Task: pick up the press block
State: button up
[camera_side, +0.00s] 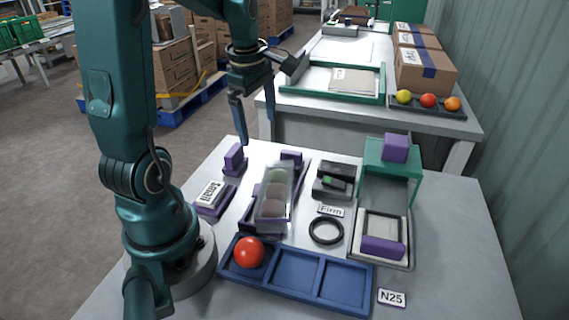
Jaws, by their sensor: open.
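My gripper (257,128) is open and empty, held in the air above the back left of the work table, its fingers pointing down. Several purple pieces are in view, and I cannot tell for certain which is the press block. One purple block (395,147) sits on top of the green stand (374,153) at the right. Another purple block (382,249) lies in the grey-framed tray (397,265) in front of that stand. An upright purple piece (234,157) stands below and left of my gripper, and a small one (291,157) is to its right.
A clear-topped case (273,200) with round discs stands mid-table, beside a dark grey box (335,181) and a black ring (326,231). A blue three-compartment tray (297,267) holds a red tomato (249,252) in its left compartment. A "Small" stamp (212,195) lies at left. The table's right side is clear.

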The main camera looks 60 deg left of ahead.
aim_at(234, 149)
jog(key=s+a+f+n, duration=0.2)
jog(key=a+f, duration=0.1)
jog(key=s+a+f+n+g+h, duration=0.1)
jog(key=a, duration=0.1)
jog(key=shift+s+f, duration=0.15)
jog(key=shift+s, duration=0.1)
jog(key=shift+s+a+f, duration=0.15)
jog(key=shift+s+f, duration=0.05)
jog(key=shift+s, duration=0.05)
jog(key=shift+s+f, duration=0.1)
jog(key=shift+f, duration=2.45)
jog(key=c, duration=1.3)
